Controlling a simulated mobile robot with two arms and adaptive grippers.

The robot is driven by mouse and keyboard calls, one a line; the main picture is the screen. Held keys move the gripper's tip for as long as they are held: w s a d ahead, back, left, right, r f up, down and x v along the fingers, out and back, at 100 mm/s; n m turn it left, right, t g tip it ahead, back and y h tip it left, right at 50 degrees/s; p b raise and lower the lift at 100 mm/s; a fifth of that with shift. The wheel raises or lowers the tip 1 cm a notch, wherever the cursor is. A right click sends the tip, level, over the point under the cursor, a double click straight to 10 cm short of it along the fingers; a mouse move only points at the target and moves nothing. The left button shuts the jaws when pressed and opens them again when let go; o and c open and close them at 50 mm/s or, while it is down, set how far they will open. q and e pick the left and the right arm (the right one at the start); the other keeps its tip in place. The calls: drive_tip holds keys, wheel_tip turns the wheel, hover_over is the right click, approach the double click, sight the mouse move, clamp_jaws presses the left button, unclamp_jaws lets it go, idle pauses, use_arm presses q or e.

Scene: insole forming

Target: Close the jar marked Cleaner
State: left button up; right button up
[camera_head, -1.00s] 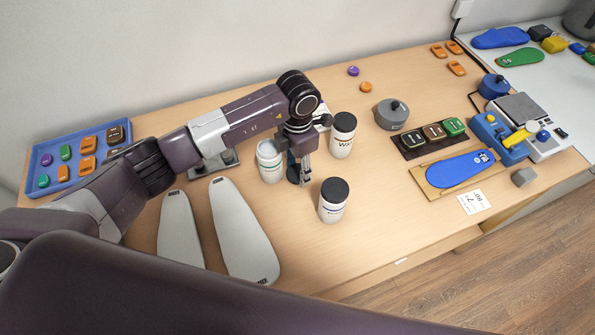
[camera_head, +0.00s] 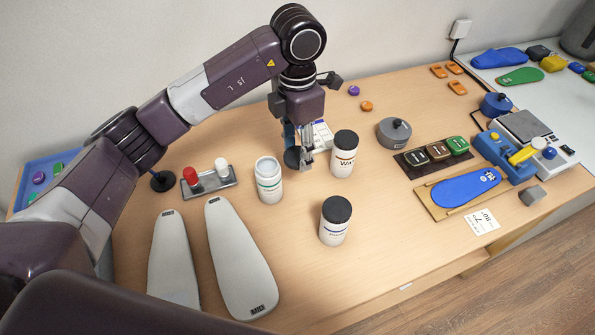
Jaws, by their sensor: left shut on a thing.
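An open white jar (camera_head: 268,186) with a teal-grey band stands upright on the table, its mouth uncovered. I cannot read its label, so I cannot tell for sure that it is the Cleaner jar. My left gripper (camera_head: 301,160) points down, shut on a dark round lid (camera_head: 291,157). The lid is to the right of and behind the open jar's mouth, apart from it in the picture. Two other white jars wear black lids: one marked "Wa…" (camera_head: 344,155) right of the gripper, and one nearer the front (camera_head: 334,222). My right gripper is not in view.
A small grey tray (camera_head: 213,181) with a red and a white piece stands left of the open jar. Two pale insole forms (camera_head: 240,262) lie in front. A grey round pot (camera_head: 393,133) and a dark case rack (camera_head: 433,153) are at right. Table around the front jar is clear.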

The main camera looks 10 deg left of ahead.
sight(298, 155)
use_arm(q)
drive_tip(key=shift+r, duration=2.8)
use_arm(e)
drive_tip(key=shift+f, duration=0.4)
